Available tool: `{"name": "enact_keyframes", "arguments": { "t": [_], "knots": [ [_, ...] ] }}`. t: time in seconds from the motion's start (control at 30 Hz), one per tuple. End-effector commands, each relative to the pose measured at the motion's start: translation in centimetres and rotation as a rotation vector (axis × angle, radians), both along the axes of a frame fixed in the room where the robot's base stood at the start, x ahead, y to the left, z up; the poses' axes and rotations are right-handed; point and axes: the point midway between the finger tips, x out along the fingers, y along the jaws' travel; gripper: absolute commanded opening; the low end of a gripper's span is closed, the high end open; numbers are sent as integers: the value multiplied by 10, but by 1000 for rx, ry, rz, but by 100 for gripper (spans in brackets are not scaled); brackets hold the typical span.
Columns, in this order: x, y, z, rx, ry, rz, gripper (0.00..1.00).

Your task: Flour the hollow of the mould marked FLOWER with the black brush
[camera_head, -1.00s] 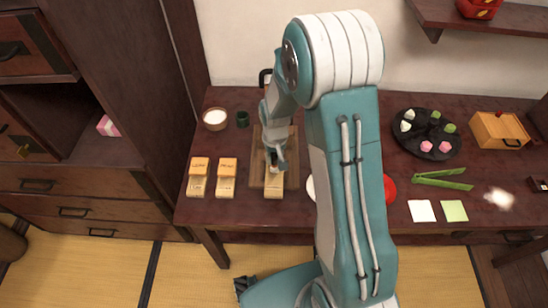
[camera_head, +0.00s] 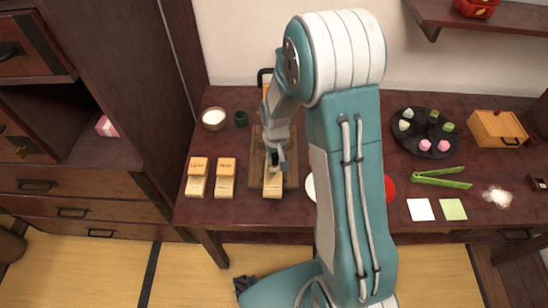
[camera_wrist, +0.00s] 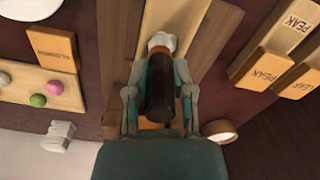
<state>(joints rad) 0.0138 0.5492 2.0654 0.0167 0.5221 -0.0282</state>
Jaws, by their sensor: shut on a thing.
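My gripper (camera_wrist: 158,88) is shut on the black brush (camera_wrist: 160,92). The brush's dark handle lies between the fingers and its white bristles (camera_wrist: 163,42) point to the top of the wrist view. They are over or on a pale wooden mould (camera_wrist: 176,14); whether they touch it, I cannot tell. This mould (camera_head: 272,188) lies on a brown board (camera_head: 291,178) in the head view, partly under my gripper (camera_head: 275,160). Its hollow is hidden. A wooden block lettered FLOWER (camera_wrist: 52,48) sits at the left of the wrist view.
Two moulds with lettered blocks, LEAF (camera_head: 198,166) and PEAK (camera_head: 227,167), stand left of the board. A bowl of white powder (camera_head: 214,118) and a dark green cup (camera_head: 241,118) are behind them. Green tongs (camera_head: 440,178) and a black tray (camera_head: 425,148) lie right of my arm.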

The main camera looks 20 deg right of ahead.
Motion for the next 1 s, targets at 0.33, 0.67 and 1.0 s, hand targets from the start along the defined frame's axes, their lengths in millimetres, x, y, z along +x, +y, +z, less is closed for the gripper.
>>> {"name": "enact_keyframes", "arguments": {
  "t": [0.33, 0.67, 1.0],
  "knots": [
    [2, 7, -1, 0, 0, 1, 0],
    [5, 4, -1, 0, 0, -1, 0],
    [1, 3, -2, 0, 2, 0, 0]
  ]
}}
